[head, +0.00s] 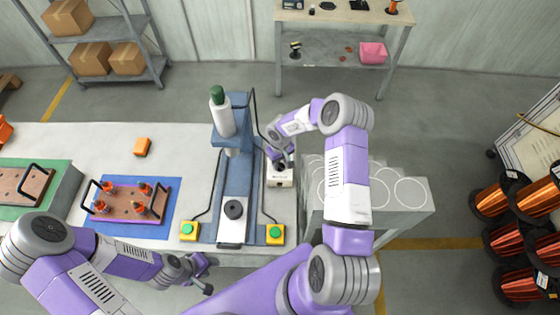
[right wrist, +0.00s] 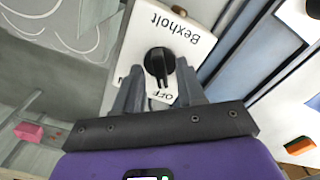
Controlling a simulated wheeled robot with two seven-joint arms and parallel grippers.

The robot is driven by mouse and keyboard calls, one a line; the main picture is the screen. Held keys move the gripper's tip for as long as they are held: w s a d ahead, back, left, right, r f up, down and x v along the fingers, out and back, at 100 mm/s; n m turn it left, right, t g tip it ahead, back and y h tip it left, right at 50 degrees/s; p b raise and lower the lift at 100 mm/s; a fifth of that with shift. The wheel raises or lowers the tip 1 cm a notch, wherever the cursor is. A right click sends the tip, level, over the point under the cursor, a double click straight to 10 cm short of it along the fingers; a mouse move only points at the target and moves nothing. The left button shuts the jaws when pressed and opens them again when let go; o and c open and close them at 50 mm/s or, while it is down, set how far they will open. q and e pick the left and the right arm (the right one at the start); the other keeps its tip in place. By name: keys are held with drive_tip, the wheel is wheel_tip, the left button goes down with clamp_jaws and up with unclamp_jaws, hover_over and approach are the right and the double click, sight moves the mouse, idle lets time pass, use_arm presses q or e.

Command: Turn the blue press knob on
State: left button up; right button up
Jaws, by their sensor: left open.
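The white switch box (head: 281,179) stands to the right of the blue press (head: 238,180). In the right wrist view the box (right wrist: 198,45) reads "Bexholt" and has a black knob (right wrist: 158,62) with the word OFF beside it. My right gripper (right wrist: 159,68) is open, with one finger on each side of the knob and small gaps visible. In the head view my right gripper (head: 280,155) is at the box and partly hides the knob. My left gripper (head: 203,272) is open and empty near the table's front edge.
Two yellow boxes with green buttons (head: 190,231) (head: 274,234) flank the press base. A blue mat (head: 168,218) with a board of orange-topped parts lies left. A grey stand with round outlines (head: 408,190) is right of the switch box. Copper spools (head: 520,240) stand far right.

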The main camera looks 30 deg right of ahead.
clamp_jaws()
drive_tip(key=shift+w+f+m+b, duration=0.1)
drive_tip(key=shift+m+b, duration=0.4)
drive_tip(key=shift+b, duration=0.35)
drive_tip(key=m+b, duration=0.4)
drive_tip(key=shift+b, duration=0.3)
drive_tip(key=m+b, duration=0.3)
drive_tip(key=m, duration=0.1)
drive_tip(key=shift+m, duration=0.4)
drive_tip(key=shift+m+b, duration=0.8)
drive_tip(key=shift+m, duration=1.2)
